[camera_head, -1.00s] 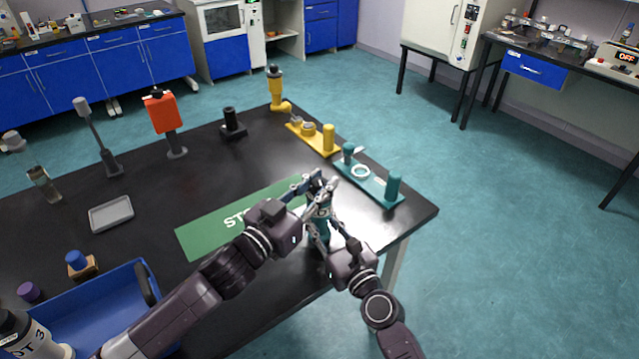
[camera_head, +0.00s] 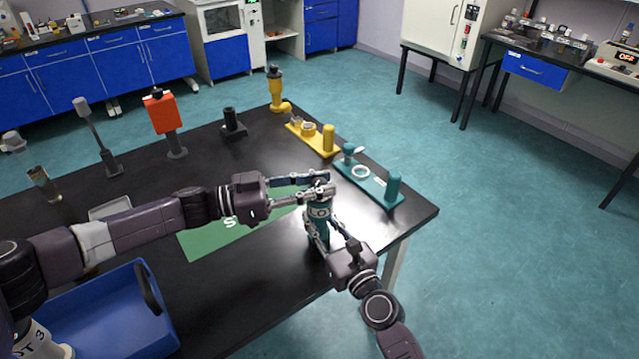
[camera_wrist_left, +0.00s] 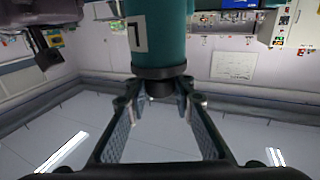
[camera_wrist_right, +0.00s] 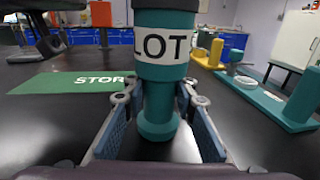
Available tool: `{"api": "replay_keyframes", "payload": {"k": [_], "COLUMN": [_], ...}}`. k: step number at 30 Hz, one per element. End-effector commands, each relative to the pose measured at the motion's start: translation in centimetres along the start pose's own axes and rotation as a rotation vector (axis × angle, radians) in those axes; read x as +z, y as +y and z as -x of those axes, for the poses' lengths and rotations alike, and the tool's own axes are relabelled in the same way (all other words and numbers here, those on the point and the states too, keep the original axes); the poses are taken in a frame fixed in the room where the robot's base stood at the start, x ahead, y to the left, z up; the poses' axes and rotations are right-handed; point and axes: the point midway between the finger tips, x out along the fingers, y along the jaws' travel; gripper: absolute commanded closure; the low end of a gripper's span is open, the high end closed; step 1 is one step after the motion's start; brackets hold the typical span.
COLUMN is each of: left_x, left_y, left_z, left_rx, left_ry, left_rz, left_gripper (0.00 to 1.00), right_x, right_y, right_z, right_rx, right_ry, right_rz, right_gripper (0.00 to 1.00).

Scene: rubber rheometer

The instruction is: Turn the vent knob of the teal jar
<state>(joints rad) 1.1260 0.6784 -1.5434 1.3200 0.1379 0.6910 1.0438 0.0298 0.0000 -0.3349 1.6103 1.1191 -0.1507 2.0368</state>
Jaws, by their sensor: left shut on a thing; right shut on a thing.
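The teal jar (camera_head: 318,226) stands upright near the right end of the black table, with a white "LOT" label (camera_wrist_right: 163,46) facing the right wrist camera. My right gripper (camera_wrist_right: 158,100) is shut on its narrow lower body, one finger on each side. My left gripper (camera_head: 325,184) is at the jar's top, reaching in level from the left. The left wrist view shows the jar inverted, with its dark vent knob (camera_wrist_left: 159,88) between the left fingertips, which are shut on it. The fingers partly hide the knob in the head view.
A green "STORE" mat (camera_head: 205,243) lies left of the jar. A teal stand (camera_head: 368,183) and a yellow stand (camera_head: 312,138) are behind it. A blue bin (camera_head: 100,315) is at the front left. The table's right edge is close to the jar.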

Motion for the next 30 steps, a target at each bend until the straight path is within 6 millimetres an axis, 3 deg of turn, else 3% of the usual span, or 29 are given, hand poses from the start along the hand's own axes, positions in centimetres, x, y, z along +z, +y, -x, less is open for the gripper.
{"api": "replay_keyframes", "payload": {"k": [30], "left_x": [-0.01], "left_y": [-0.54], "left_z": [-0.18], "left_rx": [0.39], "left_ry": [-0.007], "left_rz": [-0.01], "left_gripper": [1.0], "right_x": [0.1], "right_y": [0.38], "right_z": [0.0], "right_rx": [0.007], "right_ry": [-0.001], "right_rz": [0.002], "right_gripper": [1.0]}}
